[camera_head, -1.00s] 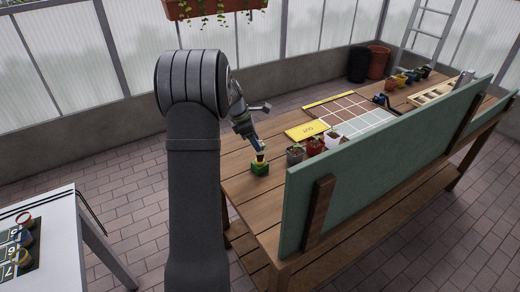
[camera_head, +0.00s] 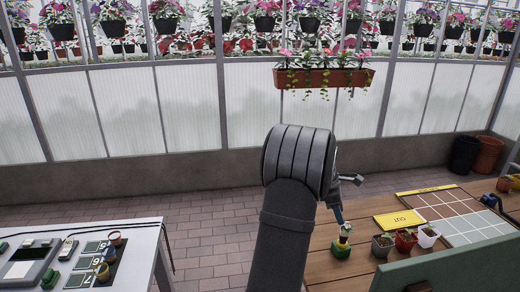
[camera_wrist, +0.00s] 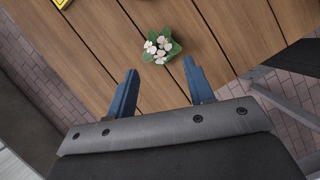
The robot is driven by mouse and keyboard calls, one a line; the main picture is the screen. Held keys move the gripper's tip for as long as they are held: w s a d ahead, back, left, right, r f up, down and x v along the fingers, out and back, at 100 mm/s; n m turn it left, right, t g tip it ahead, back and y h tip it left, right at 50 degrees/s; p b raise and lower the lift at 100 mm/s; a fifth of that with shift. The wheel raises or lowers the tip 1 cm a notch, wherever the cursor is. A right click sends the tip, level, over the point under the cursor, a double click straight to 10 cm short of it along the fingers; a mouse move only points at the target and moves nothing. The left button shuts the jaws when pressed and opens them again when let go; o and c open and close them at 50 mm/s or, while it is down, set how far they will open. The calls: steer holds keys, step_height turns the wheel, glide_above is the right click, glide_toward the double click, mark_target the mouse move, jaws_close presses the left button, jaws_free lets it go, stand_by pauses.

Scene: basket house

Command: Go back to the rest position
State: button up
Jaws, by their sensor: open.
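My gripper (camera_head: 341,219) is over the near left end of the wooden bench (camera_head: 322,236), just above a small plant in a green pot (camera_head: 341,251). The wrist view shows my gripper (camera_wrist: 159,67) open, with two blue fingers apart and nothing between them. A plant with white flowers and green leaves (camera_wrist: 160,45) stands on the planks just beyond the fingertips, apart from them. It appears to be the plant in the green pot. My arm hides part of the bench's left side in the head view.
Small potted plants (camera_head: 405,240) stand to the right, near a yellow card (camera_head: 398,220) and a coloured grid board (camera_head: 452,212). A green panel (camera_head: 450,272) edges the bench's near side. A white table with devices (camera_head: 150,236) is at left. A flower box (camera_head: 322,92) hangs behind.

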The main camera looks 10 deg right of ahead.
mark_target(347, 228)
steer(key=x, duration=1)
steer(key=shift+d+f, duration=0.1)
step_height(347, 228, up, 2)
steer(key=shift+r, duration=1.1)
